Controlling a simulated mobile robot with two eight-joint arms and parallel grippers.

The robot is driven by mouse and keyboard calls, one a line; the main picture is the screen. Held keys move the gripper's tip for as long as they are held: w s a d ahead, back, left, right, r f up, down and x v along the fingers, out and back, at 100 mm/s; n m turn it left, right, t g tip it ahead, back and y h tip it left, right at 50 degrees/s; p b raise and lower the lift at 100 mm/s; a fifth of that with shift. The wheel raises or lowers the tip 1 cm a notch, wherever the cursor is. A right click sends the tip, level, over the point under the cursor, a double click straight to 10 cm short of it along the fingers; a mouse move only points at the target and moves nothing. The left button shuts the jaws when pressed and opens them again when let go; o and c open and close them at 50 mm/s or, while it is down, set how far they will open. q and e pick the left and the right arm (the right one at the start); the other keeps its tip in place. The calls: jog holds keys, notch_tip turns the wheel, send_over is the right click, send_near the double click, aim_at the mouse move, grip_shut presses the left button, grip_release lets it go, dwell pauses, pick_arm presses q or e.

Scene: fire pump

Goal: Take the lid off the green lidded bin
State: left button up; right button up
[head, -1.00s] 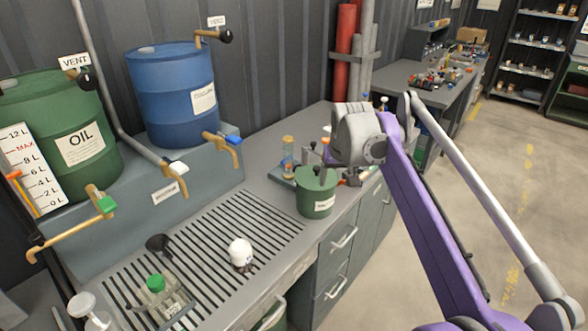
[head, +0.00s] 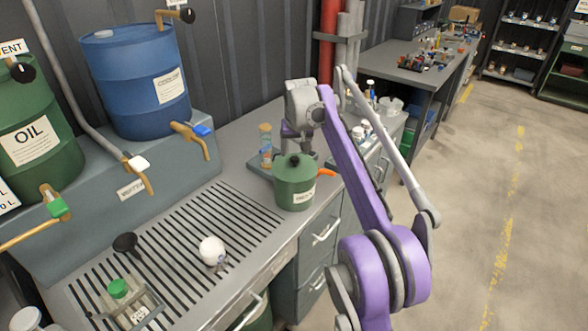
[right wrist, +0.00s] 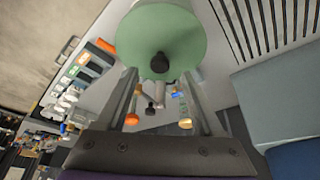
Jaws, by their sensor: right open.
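The green lidded bin (head: 295,187) stands upright on the workbench, just right of the slotted drain grate. Its lid (head: 291,164) is on, with a small dark knob on top. In the right wrist view the green lid (right wrist: 150,40) fills the top middle, with its black knob (right wrist: 160,62) facing the camera. My left gripper is not in view.
A blue drum (head: 135,80) and a green oil drum (head: 40,140) with taps stand at the left. A white round object (head: 212,250) and a green-capped bottle (head: 118,289) sit on the grate (head: 180,235). Small bottles and tools crowd the bench behind the bin.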

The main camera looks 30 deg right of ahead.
aim_at(295, 157)
jog(key=x, duration=0.5)
jog(key=shift+w+f, duration=0.1)
jog(key=shift+w, duration=0.05)
grip_shut()
